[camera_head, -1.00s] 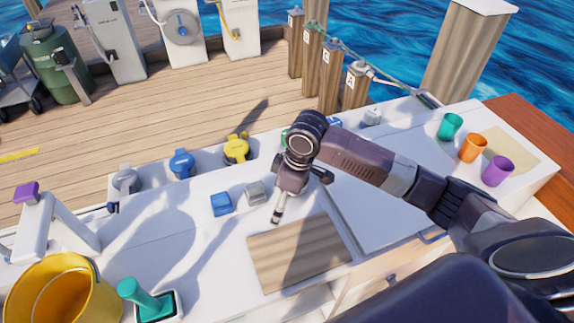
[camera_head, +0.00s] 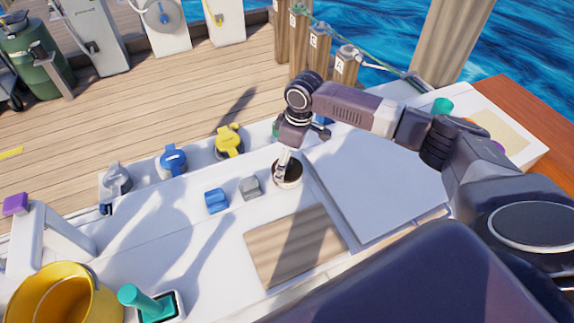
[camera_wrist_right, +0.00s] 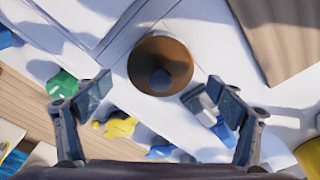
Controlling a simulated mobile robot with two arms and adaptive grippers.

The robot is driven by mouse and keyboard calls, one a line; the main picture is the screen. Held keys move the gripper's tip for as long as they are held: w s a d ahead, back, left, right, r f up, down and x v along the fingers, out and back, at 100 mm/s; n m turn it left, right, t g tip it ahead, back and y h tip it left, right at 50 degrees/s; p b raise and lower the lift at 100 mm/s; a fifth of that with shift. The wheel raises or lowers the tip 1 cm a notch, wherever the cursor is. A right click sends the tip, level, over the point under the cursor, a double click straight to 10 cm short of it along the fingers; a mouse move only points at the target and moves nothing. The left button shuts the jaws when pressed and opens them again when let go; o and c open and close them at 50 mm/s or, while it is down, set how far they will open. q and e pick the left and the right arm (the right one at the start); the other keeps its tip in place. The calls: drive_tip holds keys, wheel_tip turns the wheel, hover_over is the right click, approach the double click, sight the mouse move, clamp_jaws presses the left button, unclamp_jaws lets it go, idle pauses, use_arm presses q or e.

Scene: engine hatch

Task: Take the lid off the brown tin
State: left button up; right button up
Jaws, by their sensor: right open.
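The brown tin (camera_head: 291,181) stands on the white counter, partly hidden by my right gripper (camera_head: 284,168) in the head view. In the right wrist view the tin (camera_wrist_right: 146,83) shows from above as a round brown disc with a dark round patch, perhaps a knob, in its middle. The lid's edge cannot be told apart from the tin. My right gripper (camera_wrist_right: 160,99) is open and empty, with its two fingers spread wide. The tin appears between and beyond the fingertips; I see no contact. My left gripper is not in view.
A grey block (camera_head: 250,187) and a blue block (camera_head: 216,201) sit left of the tin. A wooden board (camera_head: 295,245) lies in front, a flat white panel (camera_head: 380,185) to the right. Yellow (camera_head: 229,142) and blue (camera_head: 173,161) fittings line the back edge.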

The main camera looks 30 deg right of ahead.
drive_tip(key=shift+f, duration=0.45)
drive_tip(key=shift+s+r, duration=0.1)
drive_tip(key=shift+s, duration=0.05)
drive_tip(key=c, duration=2.3)
